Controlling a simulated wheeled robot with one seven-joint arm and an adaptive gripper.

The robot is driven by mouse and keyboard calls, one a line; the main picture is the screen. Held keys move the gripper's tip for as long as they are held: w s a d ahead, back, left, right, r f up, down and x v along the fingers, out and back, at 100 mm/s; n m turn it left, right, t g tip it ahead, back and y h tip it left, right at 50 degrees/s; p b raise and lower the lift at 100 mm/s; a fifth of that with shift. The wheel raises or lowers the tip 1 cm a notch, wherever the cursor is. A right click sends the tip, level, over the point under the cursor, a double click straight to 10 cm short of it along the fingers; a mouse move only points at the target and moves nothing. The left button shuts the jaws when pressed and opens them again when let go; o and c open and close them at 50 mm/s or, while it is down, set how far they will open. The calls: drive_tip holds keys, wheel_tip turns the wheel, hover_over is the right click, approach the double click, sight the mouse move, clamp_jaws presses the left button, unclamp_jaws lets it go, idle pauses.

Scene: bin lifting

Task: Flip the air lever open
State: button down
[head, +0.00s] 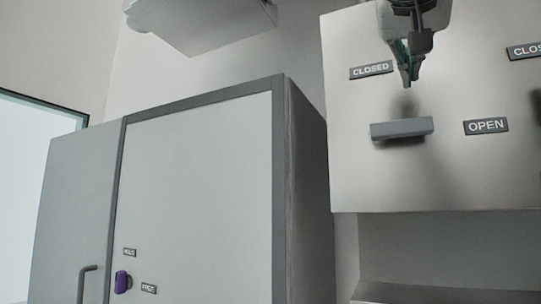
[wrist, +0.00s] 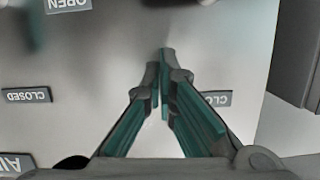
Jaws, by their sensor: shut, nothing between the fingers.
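My gripper (head: 408,84) is shut and empty, in front of the white panel (head: 350,170), above a grey lever bar (head: 402,129). The bar lies roughly level, apart from the fingertips, left of an OPEN sign (head: 486,126) and below a CLOSED sign (head: 371,70). In the wrist view the shut fingers (wrist: 165,60) point at the panel. An upside-down AIR sign (wrist: 15,163) is at lower left, by another CLOSED sign (wrist: 26,95). A dark blurred shape (wrist: 28,30) at upper left may be a second lever; I cannot tell which lever is air.
A tall grey-framed cabinet (head: 200,190) stands left of the panel, with a purple knob (head: 122,282) low on it. A second CLOSED sign (head: 525,50) is cut off at the right edge. A pale fixture (head: 205,22) hangs at the top. Below the panel is a recess.

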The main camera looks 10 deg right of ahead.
drive_tip(key=v, duration=0.8)
drive_tip(key=shift+f, duration=0.1)
drive_tip(key=w+a+f+n+g+y, duration=0.1)
drive_tip(key=w+f+n+g+y, duration=0.15)
drive_tip(key=f, duration=1.15)
drive_tip(key=w+f+n+g+y, duration=0.1)
drive_tip(key=f+n+g+y, duration=0.15)
drive_tip(key=f, duration=1.25)
drive_tip(key=s+a+f+n+g+y, duration=0.1)
drive_tip(key=s+f, duration=0.4)
drive_tip(key=f, duration=0.8)
drive_tip(key=s+a+f+n+g+y, duration=0.1)
drive_tip(key=s+f, duration=0.4)
drive_tip(key=f, duration=0.8)
drive_tip(key=shift+s+a+f+g+y+p, duration=0.25)
drive_tip(key=shift+a+f+g+y+p, duration=0.15)
drive_tip(key=shift+a+g+y, duration=0.3)
drive_tip(key=shift+d, duration=0.15)
